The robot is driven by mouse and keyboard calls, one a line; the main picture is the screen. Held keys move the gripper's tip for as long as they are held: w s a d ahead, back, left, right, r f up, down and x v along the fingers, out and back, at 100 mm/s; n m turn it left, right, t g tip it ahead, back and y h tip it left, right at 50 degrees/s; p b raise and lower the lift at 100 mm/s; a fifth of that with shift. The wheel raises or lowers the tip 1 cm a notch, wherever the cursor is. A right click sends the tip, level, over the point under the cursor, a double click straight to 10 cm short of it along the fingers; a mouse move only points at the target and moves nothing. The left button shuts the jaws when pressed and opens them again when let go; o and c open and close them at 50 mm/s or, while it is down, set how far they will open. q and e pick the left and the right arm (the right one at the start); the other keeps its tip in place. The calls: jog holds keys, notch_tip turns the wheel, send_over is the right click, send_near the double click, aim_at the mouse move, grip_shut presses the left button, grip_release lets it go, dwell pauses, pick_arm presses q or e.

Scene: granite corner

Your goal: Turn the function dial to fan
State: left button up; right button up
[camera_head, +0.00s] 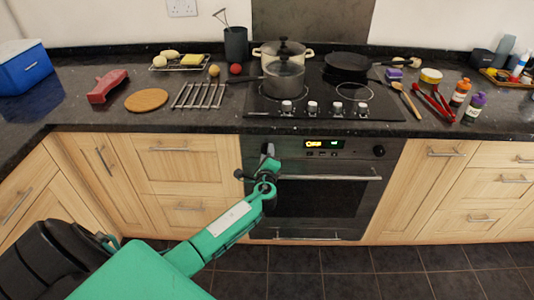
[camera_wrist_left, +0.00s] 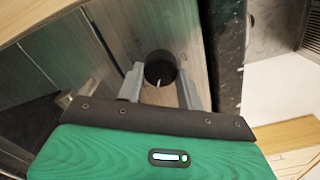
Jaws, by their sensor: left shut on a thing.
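The oven (camera_head: 320,200) is built in under the counter, with a dark control panel. My left gripper (camera_head: 268,163) is at the left end of this panel and covers most of the dial there. In the left wrist view, the round black function dial (camera_wrist_left: 160,66) sits between the two grey fingers of my left gripper (camera_wrist_left: 160,84). A pale pointer line shows on the dial. The fingers are shut on the dial, one on each side. The markings around it are too small to read. My right gripper is out of view.
A second dial (camera_head: 378,150) is at the panel's right end, with a lit display (camera_head: 324,143) between. The oven handle (camera_head: 330,177) runs just below. Above are the hob (camera_head: 330,103), a pot (camera_head: 283,78) and a pan (camera_head: 348,62). Floor space in front is clear.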

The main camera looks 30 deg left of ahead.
pick_arm(q)
jog(key=shift+f, duration=0.1)
dwell(0.4)
jog(key=o, duration=1)
jog(key=shift+s+d, duration=0.35)
jog(key=shift+s, duration=0.15)
jog(key=b+v, duration=0.1)
jog(key=v, duration=1.1)
jog(key=shift+s+d, duration=0.25)
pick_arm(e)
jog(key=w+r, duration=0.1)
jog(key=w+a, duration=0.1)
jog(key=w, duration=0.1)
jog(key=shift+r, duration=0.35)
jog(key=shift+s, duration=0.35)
